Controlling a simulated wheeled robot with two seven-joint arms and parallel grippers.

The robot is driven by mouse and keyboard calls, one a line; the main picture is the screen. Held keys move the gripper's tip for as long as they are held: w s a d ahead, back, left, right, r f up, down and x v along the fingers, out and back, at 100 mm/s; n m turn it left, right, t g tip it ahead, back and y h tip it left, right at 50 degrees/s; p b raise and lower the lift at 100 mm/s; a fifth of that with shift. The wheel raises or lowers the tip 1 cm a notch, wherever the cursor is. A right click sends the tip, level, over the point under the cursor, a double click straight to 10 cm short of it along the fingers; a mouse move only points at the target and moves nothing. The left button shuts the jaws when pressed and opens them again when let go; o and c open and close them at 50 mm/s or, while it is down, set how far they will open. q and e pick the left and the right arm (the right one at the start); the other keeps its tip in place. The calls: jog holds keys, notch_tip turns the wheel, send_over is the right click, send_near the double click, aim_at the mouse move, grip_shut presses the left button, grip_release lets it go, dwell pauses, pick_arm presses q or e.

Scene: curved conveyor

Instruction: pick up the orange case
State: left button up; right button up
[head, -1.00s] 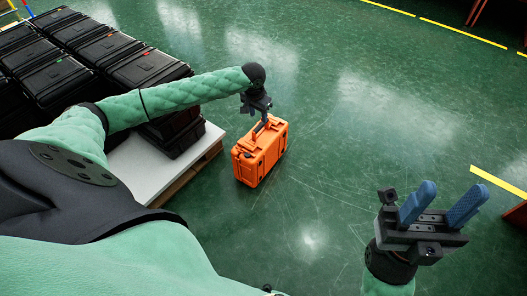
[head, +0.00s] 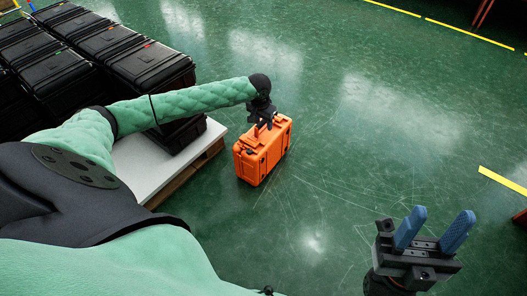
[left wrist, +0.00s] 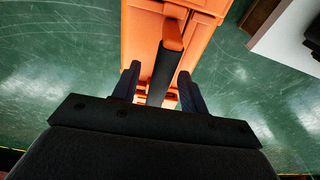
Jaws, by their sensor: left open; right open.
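The orange case (head: 262,152) stands upright on the green floor, right of the pallet, with its handle on top. It fills the upper middle of the left wrist view (left wrist: 140,45). My left gripper (head: 261,125) is just above the case's top. In the left wrist view its open fingers (left wrist: 158,85) lie on either side of the dark handle (left wrist: 163,75), without visibly closing on it. Whether a finger touches the handle, I cannot tell. My right gripper (head: 435,230) is open and empty over the floor at the lower right, fingers pointing up.
Several black cases (head: 148,66) are stacked at the upper left on a pallet with a white top (head: 150,172), close left of the orange case. Yellow lines (head: 503,181) mark the floor.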

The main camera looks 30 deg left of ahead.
pick_arm(q)
grip_shut()
dwell(1.4)
